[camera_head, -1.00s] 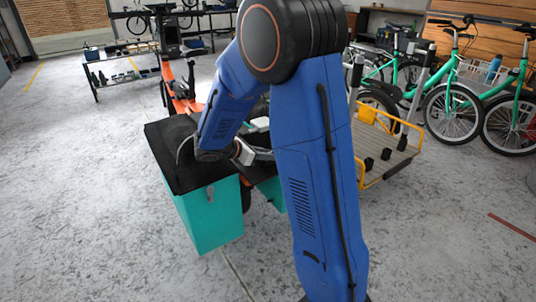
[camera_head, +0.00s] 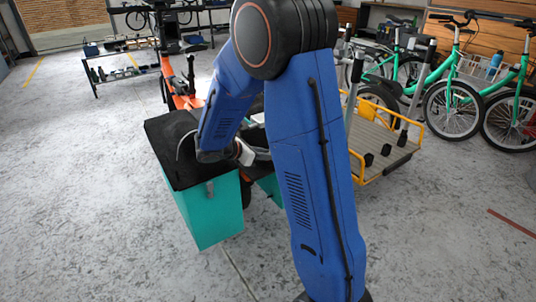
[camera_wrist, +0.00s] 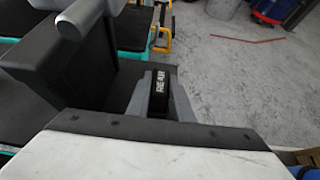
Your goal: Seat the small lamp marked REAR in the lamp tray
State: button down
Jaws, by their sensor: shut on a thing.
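The small black lamp (camera_wrist: 160,94) shows the white word REAR, turned sideways, in the wrist view. My gripper (camera_wrist: 161,80) is shut on it, with one grey finger on either side. The lamp stands out beyond the fingertips at the top of that view. In the head view my blue arm hides most of the gripper and the lamp, over the teal cargo box. I cannot make out the lamp tray in either view.
A teal cargo box (camera_head: 213,212) with a black top is below my forearm. A black padded block (camera_wrist: 60,62) is close on the left in the wrist view. A yellow-railed cargo platform (camera_head: 392,150) and green bikes (camera_head: 452,95) stand right. Floor at front left is clear.

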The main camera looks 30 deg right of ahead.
jog(key=c, duration=1.5)
grip_release()
jog(key=v, duration=1.7)
jog(key=shift+a, duration=0.2)
jog(key=s+r+m+t+y, duration=0.1)
jog(key=s+m+y, duration=0.3)
jog(key=s, duration=0.6)
jog(key=s+r+m+t+y, duration=0.1)
jog(key=s+m+y, duration=0.3)
jog(key=s+m, duration=0.4)
jog(key=s+r+m+t+y, duration=0.1)
jog(key=s+m+y, duration=0.3)
jog(key=s, duration=0.7)
jog(key=shift+s+m+t, duration=0.35)
jog(key=shift+m+t, duration=0.35)
jog(key=shift+m, duration=0.5)
